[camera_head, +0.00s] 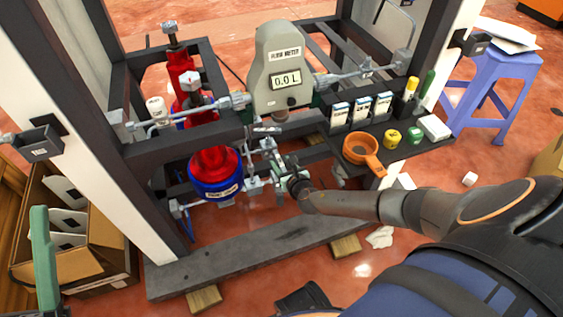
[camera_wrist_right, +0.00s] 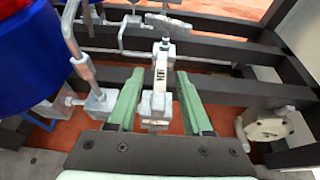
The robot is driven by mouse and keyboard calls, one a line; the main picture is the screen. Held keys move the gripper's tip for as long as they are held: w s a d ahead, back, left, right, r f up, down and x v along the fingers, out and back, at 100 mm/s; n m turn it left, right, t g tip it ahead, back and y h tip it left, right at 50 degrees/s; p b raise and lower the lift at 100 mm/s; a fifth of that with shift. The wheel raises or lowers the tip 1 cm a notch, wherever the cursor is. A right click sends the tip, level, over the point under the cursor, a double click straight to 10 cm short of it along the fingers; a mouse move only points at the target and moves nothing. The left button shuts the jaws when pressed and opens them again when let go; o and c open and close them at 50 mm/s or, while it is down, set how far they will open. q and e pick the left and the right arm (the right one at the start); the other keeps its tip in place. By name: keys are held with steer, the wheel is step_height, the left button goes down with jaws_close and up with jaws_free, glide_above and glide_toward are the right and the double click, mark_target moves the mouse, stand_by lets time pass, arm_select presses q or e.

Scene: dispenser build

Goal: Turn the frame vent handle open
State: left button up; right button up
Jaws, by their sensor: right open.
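A small grey valve piece (camera_wrist_right: 158,100) with a dark-lettered label, which looks like the frame vent handle, stands between the fingers of my right gripper (camera_wrist_right: 158,103) in the right wrist view. The green fingers are open, one on each side, with a gap visible around it. I cannot read the label surely. In the head view my right gripper (camera_head: 283,165) reaches into the frame beside the blue-based red cylinder, among grey pipe fittings, and the handle is hard to make out there. A green finger of my left gripper (camera_head: 43,255) shows at the lower left, away from the frame.
A flow meter (camera_head: 279,72) reading 0.0 L hangs above. The red cylinder (camera_head: 214,162) in a blue base stands left of my right gripper. An orange funnel (camera_head: 366,150) sits on the right shelf. Dark frame bars surround the fittings. A cardboard box (camera_head: 105,265) stands at left.

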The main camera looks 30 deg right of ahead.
steer(key=p+v, duration=0.5)
steer(key=v, duration=0.7)
steer(key=shift+p, duration=0.35)
steer(key=shift+d, duration=0.1)
